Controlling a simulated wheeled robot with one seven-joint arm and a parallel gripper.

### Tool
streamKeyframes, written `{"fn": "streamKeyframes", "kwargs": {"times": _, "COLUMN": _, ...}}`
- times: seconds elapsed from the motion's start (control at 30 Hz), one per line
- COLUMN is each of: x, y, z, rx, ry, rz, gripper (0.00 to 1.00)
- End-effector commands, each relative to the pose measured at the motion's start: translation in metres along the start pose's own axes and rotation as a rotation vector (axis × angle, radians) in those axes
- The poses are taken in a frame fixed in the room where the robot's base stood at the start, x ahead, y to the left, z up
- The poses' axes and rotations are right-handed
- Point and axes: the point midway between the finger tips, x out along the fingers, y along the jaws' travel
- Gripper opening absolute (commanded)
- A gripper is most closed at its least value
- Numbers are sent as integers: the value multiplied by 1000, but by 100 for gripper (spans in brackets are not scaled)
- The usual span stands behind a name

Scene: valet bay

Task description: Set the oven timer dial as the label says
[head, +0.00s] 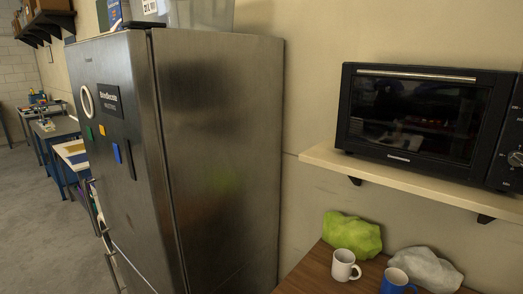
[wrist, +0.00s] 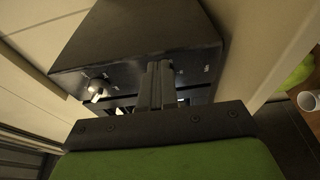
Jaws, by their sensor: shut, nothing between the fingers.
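The black oven (head: 420,118) with a dark glass door stands on a wooden wall shelf in the head view. Its control panel is cut by the right edge, where a dark dial (head: 515,158) with pale marks shows partly. In the wrist view the oven (wrist: 140,40) appears tilted, with a pale round knob (wrist: 97,87) on it left of my gripper. My gripper (wrist: 159,68) is shut and empty, its fingers together in front of the oven, apart from that knob in the picture. I cannot read any timer label. My gripper is out of the head view.
The shelf (head: 420,188) runs below the oven. A steel fridge (head: 222,150) stands on the left. A green cloth bundle (head: 350,235), a grey bundle (head: 425,268), a white mug (head: 343,264) and a blue mug (head: 397,280) sit on a wooden table below.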

Motion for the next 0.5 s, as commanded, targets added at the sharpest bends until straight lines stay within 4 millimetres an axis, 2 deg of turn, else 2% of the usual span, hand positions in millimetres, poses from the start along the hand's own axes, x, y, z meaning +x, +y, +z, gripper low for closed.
{"fn": "streamKeyframes", "kwargs": {"times": 0.5, "x": 2, "y": -1, "z": -9, "rx": 2, "ry": 12, "rz": -1, "gripper": 0}}
